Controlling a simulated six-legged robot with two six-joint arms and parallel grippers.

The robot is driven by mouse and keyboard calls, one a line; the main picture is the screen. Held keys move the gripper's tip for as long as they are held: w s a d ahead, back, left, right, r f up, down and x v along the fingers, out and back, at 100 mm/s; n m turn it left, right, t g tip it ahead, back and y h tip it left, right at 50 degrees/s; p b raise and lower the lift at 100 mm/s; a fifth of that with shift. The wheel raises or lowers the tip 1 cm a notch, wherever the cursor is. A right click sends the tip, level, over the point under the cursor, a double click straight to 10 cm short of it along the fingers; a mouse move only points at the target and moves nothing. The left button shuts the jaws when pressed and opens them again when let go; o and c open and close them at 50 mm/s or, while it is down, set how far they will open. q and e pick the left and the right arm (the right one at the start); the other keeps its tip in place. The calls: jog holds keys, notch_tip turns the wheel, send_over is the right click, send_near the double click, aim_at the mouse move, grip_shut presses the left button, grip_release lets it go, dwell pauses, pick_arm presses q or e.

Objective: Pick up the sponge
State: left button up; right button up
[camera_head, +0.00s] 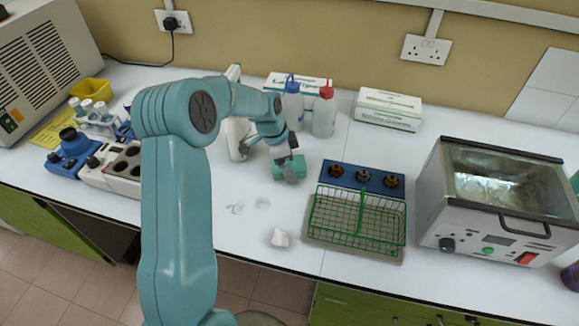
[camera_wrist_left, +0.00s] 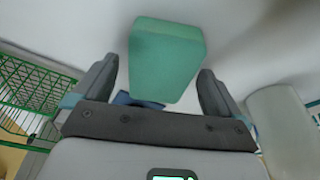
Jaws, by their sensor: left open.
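The sponge (camera_head: 291,168) is a green block on the white bench, left of the wire basket. In the left wrist view the sponge (camera_wrist_left: 166,58) lies between the two fingers, with a gap to each side. My left gripper (camera_head: 287,172) is over the sponge and partly covers it in the head view. In the left wrist view my left gripper (camera_wrist_left: 158,85) is open, its fingertips on either side of the sponge's lower part. I see no contact between fingers and sponge. My right gripper is not in view.
A green wire basket (camera_head: 357,215) stands right of the sponge, with a metal bath (camera_head: 495,200) farther right. Wash bottles with a blue (camera_head: 292,103) and a red cap (camera_head: 325,112) stand behind.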

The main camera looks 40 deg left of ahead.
pick_arm(q)
jog(key=shift+s+a, duration=0.1)
jog(key=shift+s, duration=0.05)
jog(key=shift+f+b, duration=0.2)
jog(key=shift+b, duration=0.15)
jog(key=c, duration=1.1)
jog(key=shift+r+p, duration=0.4)
jog(key=shift+p, duration=0.1)
jog(key=shift+c, duration=0.2)
notch_tip(320, 180, up, 20)
jog(key=shift+b, duration=0.35)
jog(key=shift+f, duration=0.1)
